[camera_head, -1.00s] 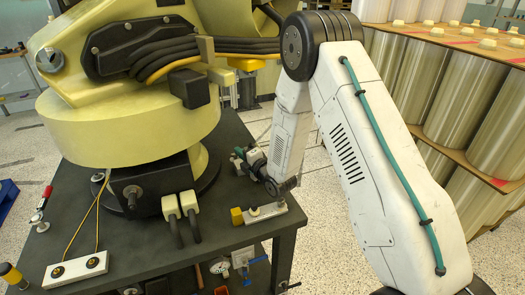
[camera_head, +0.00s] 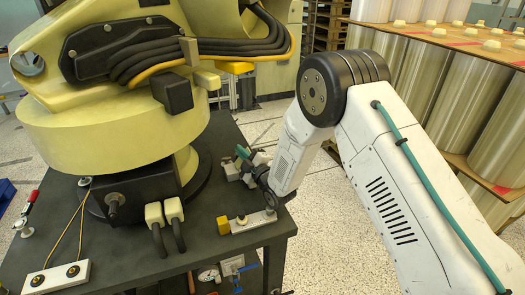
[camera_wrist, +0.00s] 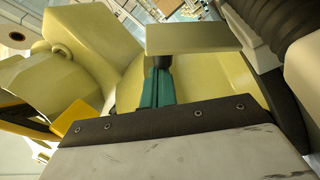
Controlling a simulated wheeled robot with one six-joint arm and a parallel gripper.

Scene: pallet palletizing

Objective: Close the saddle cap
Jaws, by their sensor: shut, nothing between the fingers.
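My gripper (camera_head: 243,153) is shut and empty, with teal fingers, above the right edge of the dark table. The closed fingers (camera_wrist: 157,88) also show in the wrist view, their dark tip at the lower edge of a flat beige plate. That plate (camera_wrist: 194,38) looks like the saddle cap; I cannot tell whether they touch.
The yellow robot's round base (camera_head: 115,125) fills the left of the table (camera_head: 185,248). A white bar (camera_head: 250,222) with a yellow cube lies near the table's right edge. Stacked film rolls (camera_head: 460,90) stand at the right. Open floor (camera_head: 330,240) lies beside the table.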

